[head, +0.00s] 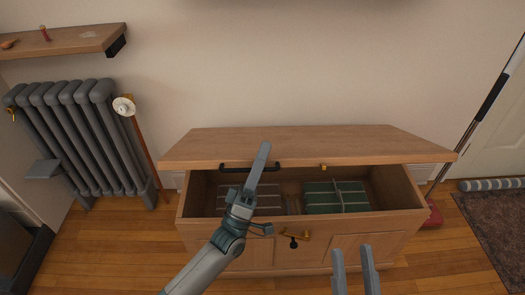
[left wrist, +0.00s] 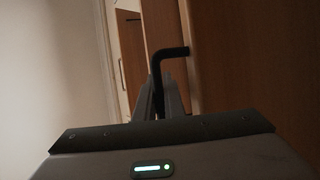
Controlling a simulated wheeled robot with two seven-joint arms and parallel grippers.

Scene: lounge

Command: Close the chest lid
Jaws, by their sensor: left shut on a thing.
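The wooden chest (head: 345,250) stands against the wall, with its lid (head: 320,142) raised above the box so that the inside shows. A black bar handle (head: 232,167) is on the lid's front edge. My left gripper (head: 262,150) is at this handle; in the left wrist view its fingers (left wrist: 160,95) are shut on the handle's black bar (left wrist: 168,53). A brass latch (head: 324,167) is on the lid edge, and a brass catch (head: 295,235) is on the chest's front. My right gripper (head: 352,250) is open and empty before the chest's front.
Inside the chest lie a grey striped bundle (head: 222,199) and a green one (head: 335,196), below the rim. A radiator (head: 85,140) and a shelf (head: 60,42) are at the left. A rug (head: 495,235) and a rolled mat (head: 490,184) lie at the right.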

